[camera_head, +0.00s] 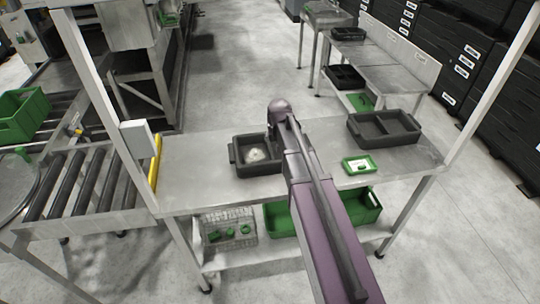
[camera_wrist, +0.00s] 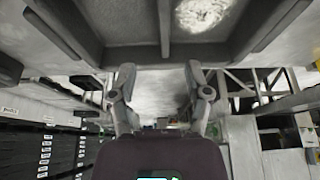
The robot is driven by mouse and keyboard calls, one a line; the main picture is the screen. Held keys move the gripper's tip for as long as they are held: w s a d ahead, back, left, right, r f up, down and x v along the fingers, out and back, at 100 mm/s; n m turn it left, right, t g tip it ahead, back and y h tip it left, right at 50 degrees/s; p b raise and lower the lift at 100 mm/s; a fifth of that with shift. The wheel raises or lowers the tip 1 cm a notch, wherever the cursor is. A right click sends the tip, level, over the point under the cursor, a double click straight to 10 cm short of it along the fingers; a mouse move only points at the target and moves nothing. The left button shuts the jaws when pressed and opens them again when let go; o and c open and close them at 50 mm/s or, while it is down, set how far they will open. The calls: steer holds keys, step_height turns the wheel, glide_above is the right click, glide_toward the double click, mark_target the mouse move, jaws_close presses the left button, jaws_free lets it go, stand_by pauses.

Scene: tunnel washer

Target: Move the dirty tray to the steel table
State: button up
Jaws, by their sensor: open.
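A dark two-compartment tray (camera_head: 240,170) with a whitish dirty patch (camera_head: 256,154) inside stands on the near steel table (camera_head: 185,187), left of my arm. My arm hides part of its right side in the head view. In the wrist view the tray (camera_wrist: 125,28) fills the top, with the pale patch (camera_wrist: 200,12) in its right compartment. My gripper (camera_wrist: 160,82) shows there with two spread fingers and nothing between them. The tray's edge lies just beyond the fingertips. The fingers are hidden in the head view.
Another dark tray (camera_head: 362,128) and a small green tray (camera_head: 347,166) are at the table's right. Green crates (camera_head: 367,210) and a wire basket (camera_head: 230,212) sit below. Farther steel tables (camera_head: 385,77) stand behind. A roller conveyor (camera_head: 85,190) is left; white posts frame the near table.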

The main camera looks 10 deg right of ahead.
mark_target(270, 149)
steer(key=shift+b+x, duration=3)
steer(key=shift+x, duration=0.55)
steer(key=shift+f, duration=0.1)
steer(key=shift+a+b+x, duration=0.15)
steer(key=shift+b+x, duration=1.05)
steer(key=shift+x, duration=0.05)
steer(key=shift+a+b+x, duration=0.15)
steer(key=shift+b+x, duration=1.05)
steer(key=shift+x, duration=0.1)
jaws_close()
